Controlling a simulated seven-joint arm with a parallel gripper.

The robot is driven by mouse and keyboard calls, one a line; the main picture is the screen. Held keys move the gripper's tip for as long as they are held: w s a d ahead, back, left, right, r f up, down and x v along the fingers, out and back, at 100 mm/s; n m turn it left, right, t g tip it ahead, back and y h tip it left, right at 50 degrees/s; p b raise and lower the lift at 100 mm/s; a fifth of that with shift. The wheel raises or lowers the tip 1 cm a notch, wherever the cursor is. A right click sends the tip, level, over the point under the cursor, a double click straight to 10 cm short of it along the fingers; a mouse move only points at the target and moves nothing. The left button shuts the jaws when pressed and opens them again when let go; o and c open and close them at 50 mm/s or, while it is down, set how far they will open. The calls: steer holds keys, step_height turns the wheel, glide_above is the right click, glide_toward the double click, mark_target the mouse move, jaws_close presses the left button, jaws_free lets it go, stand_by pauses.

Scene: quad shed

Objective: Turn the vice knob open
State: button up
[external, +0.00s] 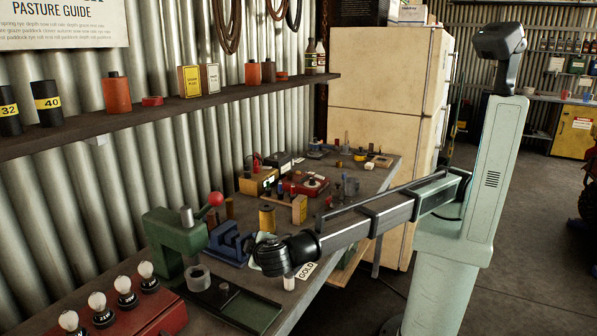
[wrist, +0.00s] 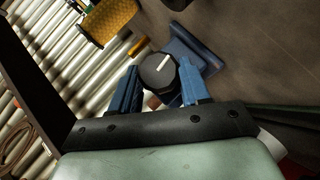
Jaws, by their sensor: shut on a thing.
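The blue vice (external: 229,244) stands on the workbench in the external view, just left of my gripper (external: 266,256). In the wrist view, part of the blue vice (wrist: 195,48) shows behind its knob (wrist: 158,72). The knob is round and black with a white pointer line that slants toward the upper right. My gripper (wrist: 159,90) has its two blue fingers on either side of the knob and is shut on it. In the external view my gripper hides the knob.
A green press (external: 177,238) with a red ball handle stands left of the vice. A yellow cylinder (external: 267,218) stands close behind it; a yellow mesh cylinder (wrist: 108,20) shows in the wrist view. A red box with bulbs (external: 130,312) is at front left. A GOLD label (external: 307,270) lies near my gripper.

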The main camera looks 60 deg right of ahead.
steer(key=o, duration=1.1)
steer(key=shift+c, duration=0.2)
steer(key=shift+a, duration=0.1)
steer(key=v, duration=1.3)
steer(key=shift+s+r, duration=0.3)
steer(key=shift+a, duration=0.1)
